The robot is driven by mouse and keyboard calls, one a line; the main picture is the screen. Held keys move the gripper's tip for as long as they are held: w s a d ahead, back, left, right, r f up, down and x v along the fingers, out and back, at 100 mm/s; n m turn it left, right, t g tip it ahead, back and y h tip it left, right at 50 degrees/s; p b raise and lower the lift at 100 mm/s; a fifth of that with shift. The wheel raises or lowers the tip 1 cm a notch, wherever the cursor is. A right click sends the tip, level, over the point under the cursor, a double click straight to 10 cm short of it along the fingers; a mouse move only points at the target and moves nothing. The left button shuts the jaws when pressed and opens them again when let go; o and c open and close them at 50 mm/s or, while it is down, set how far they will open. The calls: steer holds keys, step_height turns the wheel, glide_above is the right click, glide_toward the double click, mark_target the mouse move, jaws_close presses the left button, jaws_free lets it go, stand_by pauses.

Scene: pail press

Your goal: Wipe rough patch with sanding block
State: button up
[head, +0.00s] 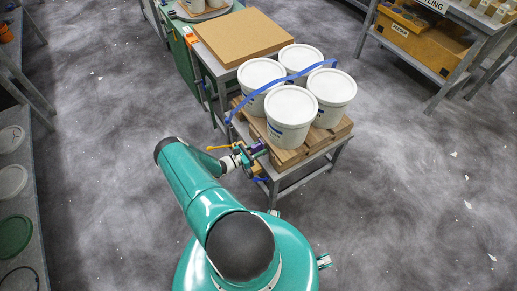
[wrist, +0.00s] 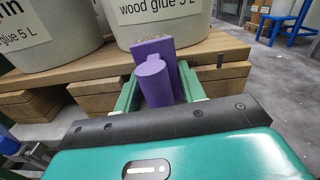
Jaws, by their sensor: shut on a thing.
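My gripper (head: 250,153) is at the near left corner of the wooden pallet (head: 285,157), beside its edge. In the wrist view its green fingers (wrist: 160,88) are shut on a purple sanding block (wrist: 152,78). The block stands up between the fingers, its far end close to the pallet's top board (wrist: 95,70). I cannot tell whether it touches the wood. In the head view the block shows as a small purple spot (head: 258,146). A small dark mark (wrist: 220,62) is on the board edge right of the block. I cannot make out a rough patch for certain.
A grey stand (head: 300,178) carries the pallet. A brown board (head: 243,35) lies behind. Shelving (head: 22,170) is at left, a workbench (head: 455,45) at right; floor between is open.

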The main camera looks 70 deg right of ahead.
mark_target(274, 157)
steer(key=shift+s+a, duration=1.15)
steer(key=shift+s, duration=0.35)
steer(key=shift+s+a, duration=1.15)
steer(key=shift+s, duration=0.3)
steer(key=v, duration=0.6)
steer(key=shift+w, duration=0.2)
steer(key=shift+v, duration=1.45)
steer(key=shift+w, duration=0.1)
